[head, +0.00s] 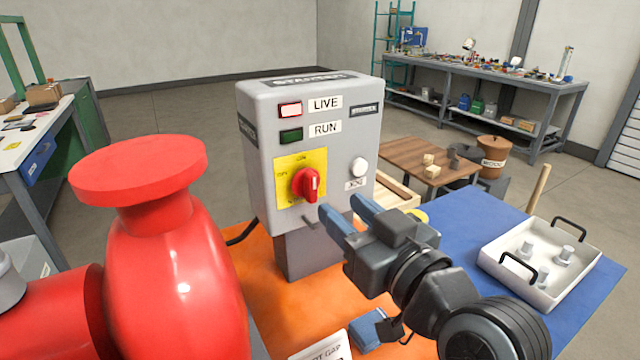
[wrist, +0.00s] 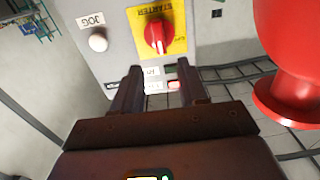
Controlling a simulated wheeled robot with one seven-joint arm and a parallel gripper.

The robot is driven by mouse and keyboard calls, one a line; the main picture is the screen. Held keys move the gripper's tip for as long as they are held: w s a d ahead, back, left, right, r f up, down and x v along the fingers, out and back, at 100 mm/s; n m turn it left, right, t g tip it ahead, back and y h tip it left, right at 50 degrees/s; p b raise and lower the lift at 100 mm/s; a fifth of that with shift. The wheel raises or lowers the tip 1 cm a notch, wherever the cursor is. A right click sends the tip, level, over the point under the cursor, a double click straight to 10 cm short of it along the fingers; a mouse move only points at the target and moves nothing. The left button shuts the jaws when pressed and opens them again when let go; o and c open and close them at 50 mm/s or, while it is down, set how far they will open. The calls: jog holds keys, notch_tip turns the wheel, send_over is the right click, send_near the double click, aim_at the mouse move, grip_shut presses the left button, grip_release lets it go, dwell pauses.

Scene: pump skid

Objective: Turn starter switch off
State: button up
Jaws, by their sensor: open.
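The starter box (head: 262,170) is a grey cabinet on a short post. Its red rotary switch (head: 306,184) sits on a yellow plate (head: 288,165); the switch also shows in the wrist view (wrist: 158,32), where the picture is upside down. The LIVE lamp (head: 291,110) looks lit red and the RUN lamp (head: 291,136) is dark green. My gripper (head: 343,214) is open and empty, its blue fingers pointing at the box, just right of and below the switch. I see no contact with the switch.
A big red pump body (head: 170,250) stands close on the left. A white JOG button (head: 359,168) is right of the switch. A white tray (head: 540,265) with metal parts lies on the blue mat at right. A blue padlock-like item (head: 368,330) lies below my gripper.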

aim_at(314, 183)
jog(key=shift+p+x, duration=0.75)
jog(key=shift+x, duration=3.15)
grip_shut()
